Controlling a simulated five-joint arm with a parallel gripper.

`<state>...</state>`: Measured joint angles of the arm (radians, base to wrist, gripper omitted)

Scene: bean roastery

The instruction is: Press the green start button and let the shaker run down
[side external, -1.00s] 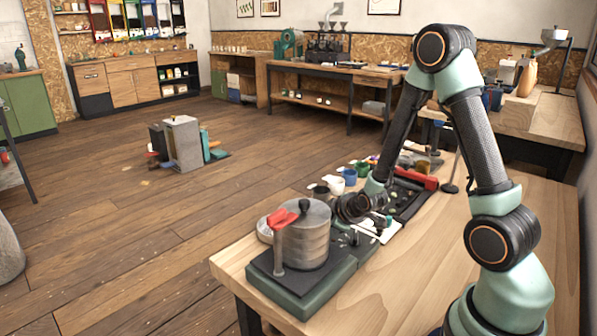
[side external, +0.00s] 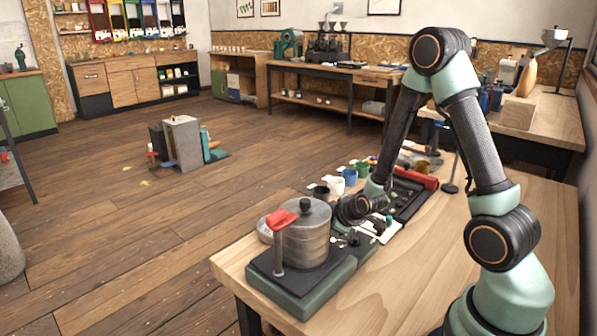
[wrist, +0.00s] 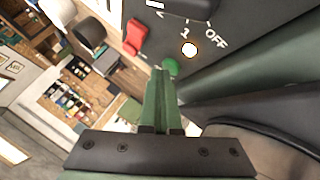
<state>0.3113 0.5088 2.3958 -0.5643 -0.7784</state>
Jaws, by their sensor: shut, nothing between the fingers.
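The shaker is a grey round stack of sieves (side external: 303,240) with a lid and knob, on a dark plate over a green base (side external: 318,287) at the table's front corner. A red clamp handle (side external: 282,218) stands at its side. In the wrist view the green start button (wrist: 170,67) sits on a dark panel below a pale glowing lamp (wrist: 189,48) and dial marks reading "1" and "OFF". My gripper (wrist: 163,76) is shut and empty, its green fingertips right at the button's lower edge. I cannot tell whether they touch it. In the side view the fingertips are hard to make out.
Several coloured cups (side external: 350,177), a black tray (side external: 408,196) and a red cylinder (side external: 417,179) lie behind my gripper on the table. A white sheet (side external: 385,230) lies near it. The table's right side (side external: 400,285) is clear.

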